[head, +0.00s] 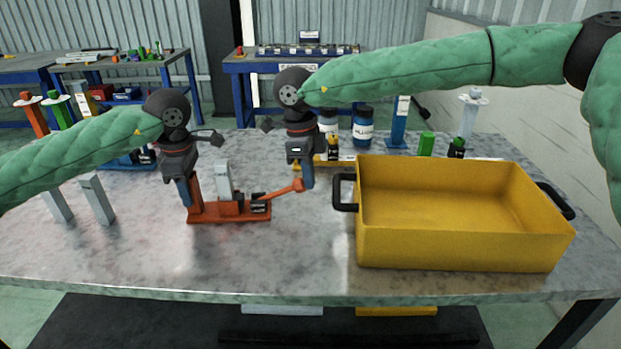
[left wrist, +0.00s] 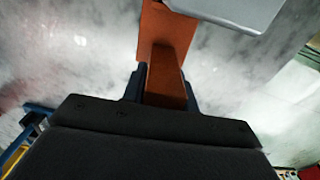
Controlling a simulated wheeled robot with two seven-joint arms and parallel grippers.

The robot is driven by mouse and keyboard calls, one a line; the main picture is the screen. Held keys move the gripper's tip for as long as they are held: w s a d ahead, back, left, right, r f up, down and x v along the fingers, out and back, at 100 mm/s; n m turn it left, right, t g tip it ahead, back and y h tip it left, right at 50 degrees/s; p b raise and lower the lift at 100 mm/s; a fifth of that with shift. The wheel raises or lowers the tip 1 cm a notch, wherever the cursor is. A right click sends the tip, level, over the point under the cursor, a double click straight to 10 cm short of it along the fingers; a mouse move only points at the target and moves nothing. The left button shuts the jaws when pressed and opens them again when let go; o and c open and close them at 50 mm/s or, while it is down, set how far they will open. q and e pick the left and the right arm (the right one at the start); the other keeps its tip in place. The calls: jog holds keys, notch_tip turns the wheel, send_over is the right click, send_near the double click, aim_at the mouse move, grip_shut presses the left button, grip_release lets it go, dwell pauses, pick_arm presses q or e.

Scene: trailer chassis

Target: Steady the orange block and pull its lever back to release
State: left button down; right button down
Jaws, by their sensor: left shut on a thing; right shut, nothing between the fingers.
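The orange block (head: 228,213) sits on the grey table, with an upright orange post at its left end and a light grey upright piece (head: 224,178) on it. Its orange lever (head: 285,193) slants up to the right, ending in a round knob. My left gripper (head: 187,198) is shut on the post at the block's left end. In the left wrist view the orange post (left wrist: 165,75) stands between its fingers (left wrist: 160,88). My right gripper (head: 308,183) is shut and empty, its fingertips beside the lever's knob; I cannot tell whether they touch it.
A yellow crate (head: 455,250) with black handles stands just right of my right gripper. Grey bars (head: 97,200) stand at the left. Blue-labelled jars (head: 363,126) and a green cylinder (head: 426,145) stand behind. The table front (head: 200,270) is clear.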

jog(key=shift+a+r, duration=0.65)
jog(key=shift+r, duration=0.1)
jog(key=a+r, duration=0.6)
dwell(0.4)
jog(key=w+a+r, duration=0.1)
jog(key=a+r, duration=0.4)
jog(key=a, duration=0.3)
jog(key=shift+a, duration=0.15)
dwell(0.6)
